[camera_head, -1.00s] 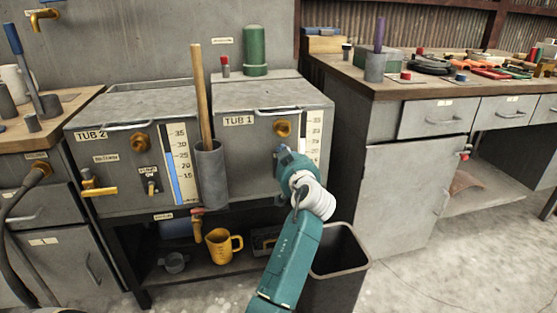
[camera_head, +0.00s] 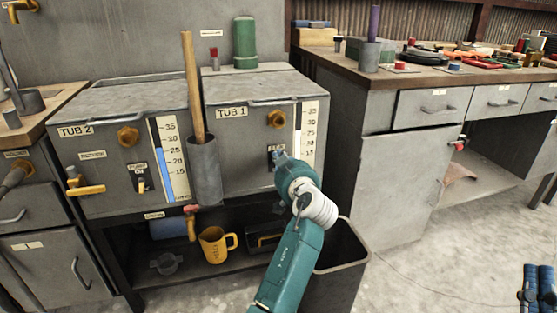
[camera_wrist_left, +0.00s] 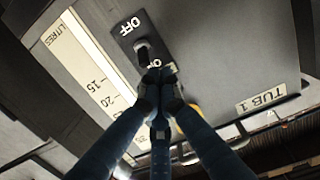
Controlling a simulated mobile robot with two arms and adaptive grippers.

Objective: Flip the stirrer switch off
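The stirrer switch (camera_wrist_left: 145,52) on Tub 1 is a dark toggle on a black plate marked OFF and ON. The plate shows upside down in the left wrist view, with ON partly hidden by my fingertips. I cannot tell clearly which way the lever leans. In the head view the switch plate (camera_head: 276,150) is partly covered by my left gripper (camera_head: 279,157). The left fingers (camera_wrist_left: 160,82) are drawn together right beside the toggle; contact is unclear. My right gripper (camera_head: 537,285) shows at the bottom right corner, away from the tubs, its opening unclear.
Tub 2 (camera_head: 100,160) has its own switch (camera_head: 139,178) at the left. A grey holder (camera_head: 205,172) with a wooden stick stands between the tub gauges. A yellow jug (camera_head: 217,244) is on the shelf below. A dark bin (camera_head: 340,270) stands beside my left arm.

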